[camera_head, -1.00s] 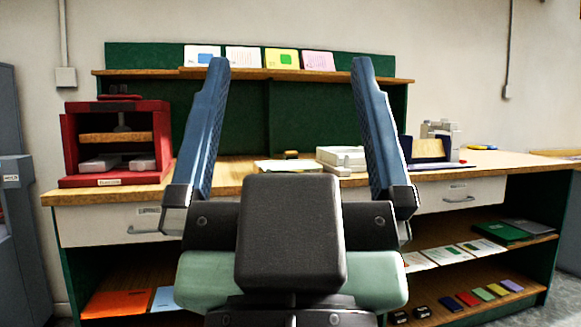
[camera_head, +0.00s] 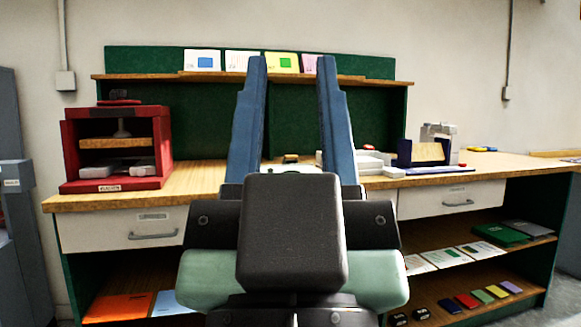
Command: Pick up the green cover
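A flat dark green cover (camera_head: 501,232) lies on the upper open shelf under the right side of the table, beside a grey one (camera_head: 528,229). I take this to be the green cover, though a small yellow-green item (camera_head: 497,291) also lies on the shelf below. My gripper (camera_head: 291,64) is in the middle of the view, its two long blue fingers pointing up and apart, with nothing seen held between them. It is well left of the green cover and not touching it. The fingers and palm hide part of the tabletop.
A red open-fronted box (camera_head: 68,150) stands on the table (camera_head: 200,180) at left. A blue-and-white stand (camera_head: 425,150) is at right. White sheets (camera_head: 448,257) lie left of the green cover.

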